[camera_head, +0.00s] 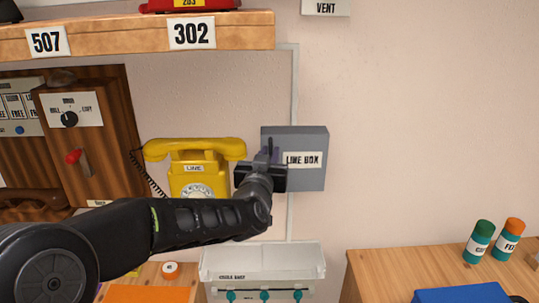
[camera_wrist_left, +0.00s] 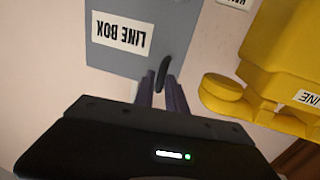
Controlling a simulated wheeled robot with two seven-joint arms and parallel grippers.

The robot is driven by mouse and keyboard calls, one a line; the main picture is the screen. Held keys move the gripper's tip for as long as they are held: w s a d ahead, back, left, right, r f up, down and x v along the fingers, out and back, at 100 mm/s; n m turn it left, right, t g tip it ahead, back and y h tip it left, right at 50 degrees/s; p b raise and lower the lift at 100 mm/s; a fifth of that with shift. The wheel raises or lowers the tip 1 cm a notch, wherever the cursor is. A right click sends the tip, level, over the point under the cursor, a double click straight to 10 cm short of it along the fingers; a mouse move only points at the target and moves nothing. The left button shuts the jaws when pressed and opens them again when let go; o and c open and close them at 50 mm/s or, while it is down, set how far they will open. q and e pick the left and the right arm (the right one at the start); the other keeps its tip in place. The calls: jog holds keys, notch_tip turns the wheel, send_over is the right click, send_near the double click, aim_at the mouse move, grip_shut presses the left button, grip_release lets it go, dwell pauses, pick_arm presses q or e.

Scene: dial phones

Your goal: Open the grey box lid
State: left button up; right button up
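The grey box (camera_head: 312,174), labelled "LINE BOX", is mounted on the wall right of the yellow phone; its lid looks closed. It also shows upside down in the left wrist view (camera_wrist_left: 120,58), with a dark curved handle (camera_wrist_left: 164,70) near the lid edge beside the phone. My left gripper (camera_head: 268,152) is at the lid's left side. In the left wrist view its two fingers (camera_wrist_left: 161,92) are close together, with the handle between their tips; they appear shut on it. The handle's far end is hidden by the fingers. My right gripper is not in view.
A wooden shelf (camera_head: 120,38) runs above. A clear-topped unit (camera_head: 262,262) is below. Two capped bottles (camera_head: 479,241) stand on the right table. The wall right of the box is bare.

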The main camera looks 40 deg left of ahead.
pick_arm(q)
grip_shut()
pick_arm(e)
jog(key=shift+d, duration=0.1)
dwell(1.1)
